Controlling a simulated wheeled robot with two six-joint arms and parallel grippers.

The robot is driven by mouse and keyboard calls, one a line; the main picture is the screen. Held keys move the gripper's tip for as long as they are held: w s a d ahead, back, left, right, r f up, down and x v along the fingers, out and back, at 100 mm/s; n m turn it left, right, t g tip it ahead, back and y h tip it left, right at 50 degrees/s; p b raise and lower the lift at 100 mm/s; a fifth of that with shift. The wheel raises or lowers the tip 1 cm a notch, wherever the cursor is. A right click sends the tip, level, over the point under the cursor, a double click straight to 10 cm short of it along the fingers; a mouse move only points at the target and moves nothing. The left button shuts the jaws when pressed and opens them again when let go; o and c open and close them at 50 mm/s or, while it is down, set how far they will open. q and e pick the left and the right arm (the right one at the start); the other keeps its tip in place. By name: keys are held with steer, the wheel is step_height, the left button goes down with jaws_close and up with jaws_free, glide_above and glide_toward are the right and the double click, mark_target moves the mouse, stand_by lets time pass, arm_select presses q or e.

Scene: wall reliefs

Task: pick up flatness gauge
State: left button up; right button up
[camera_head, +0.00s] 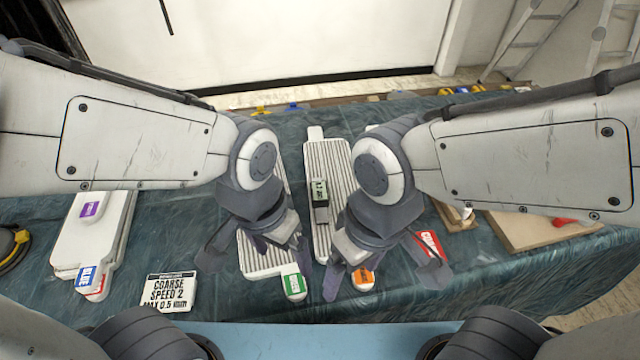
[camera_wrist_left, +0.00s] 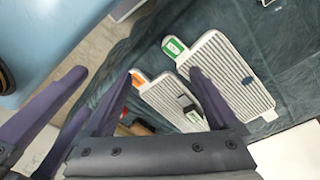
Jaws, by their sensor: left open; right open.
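What I take to be the flatness gauge (camera_head: 320,195), a small dark and grey block with a green display, lies on the middle ribbed white panel (camera_head: 316,155). It also shows in the left wrist view (camera_wrist_left: 190,108), partly hidden by a finger. My left gripper (camera_head: 257,258) is open over the left ribbed panel (camera_head: 256,262), left of and nearer than the gauge. It shows in the left wrist view (camera_wrist_left: 161,76) with its fingers apart. My right gripper (camera_head: 383,275) is open, right of and nearer than the gauge. Neither gripper touches the gauge.
A green tag (camera_head: 294,287) and an orange tag (camera_head: 363,278) mark the ribbed panels. A board (camera_head: 530,230) lies right. The teal cloth (camera_head: 230,315) has bare areas in front.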

arm_select(q)
steer(key=w+a+f+n+t, duration=0.25)
steer(key=w+a+n, duration=0.25)
steer(key=w+a, duration=0.5)
steer(key=n+g+y, duration=0.1)
steer(key=n+g, duration=0.1)
steer(key=g, duration=0.1)
glide_toward(320, 190)
steer(key=shift+s+a+p, duration=0.2)
steer(key=shift+s+p, duration=0.15)
steer(key=shift+p, duration=0.05)
step_height(320, 190, down, 5)
steer(key=shift+f+p, duration=0.1)
steer(key=shift+p, duration=0.25)
steer(key=f, duration=0.1)
steer(key=f+p, duration=0.1)
steer(key=f, duration=0.2)
steer(key=shift+w+d, duration=0.1)
steer(key=shift+w, duration=0.2)
steer(key=shift+f+p, duration=0.3)
steer(key=shift+f, duration=0.3)
steer(key=c, duration=1.4)
jaws_close()
steer(key=shift+r, duration=0.15)
